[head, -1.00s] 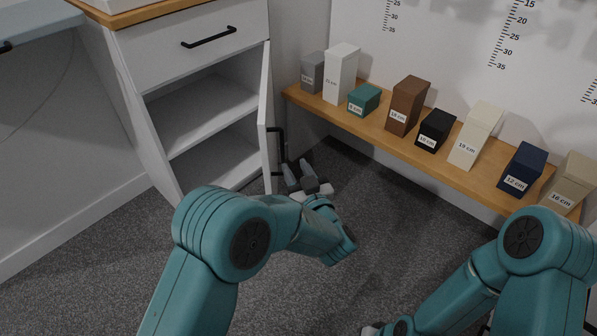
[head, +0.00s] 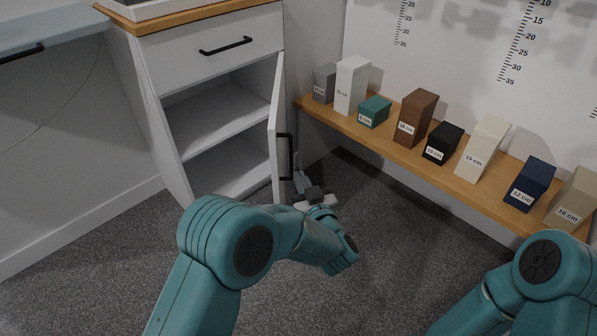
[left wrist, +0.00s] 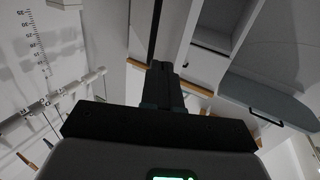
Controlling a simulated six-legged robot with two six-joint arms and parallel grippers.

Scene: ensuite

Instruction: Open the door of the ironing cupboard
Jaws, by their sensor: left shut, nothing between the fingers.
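The ironing cupboard (head: 146,95) is the white unit at upper left in the head view. Its door (head: 275,145) stands open at the right side of the opening, swung out toward me, and the shelves inside show. The door's black bar handle (head: 290,157) is on its outer face, to the right. My left gripper (head: 301,180) is shut and empty, low beside the outer face, just right of the handle. Whether it touches the door is unclear. In the left wrist view its closed fingers (left wrist: 163,85) point up the picture. My right gripper is out of view.
A wooden bench (head: 400,153) along the wall bears several labelled blocks, right of the door. A closed drawer (head: 212,45) with a black handle sits above the opening. A grey-blue board (head: 50,33) juts in at left. Carpet (head: 110,285) in front is clear.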

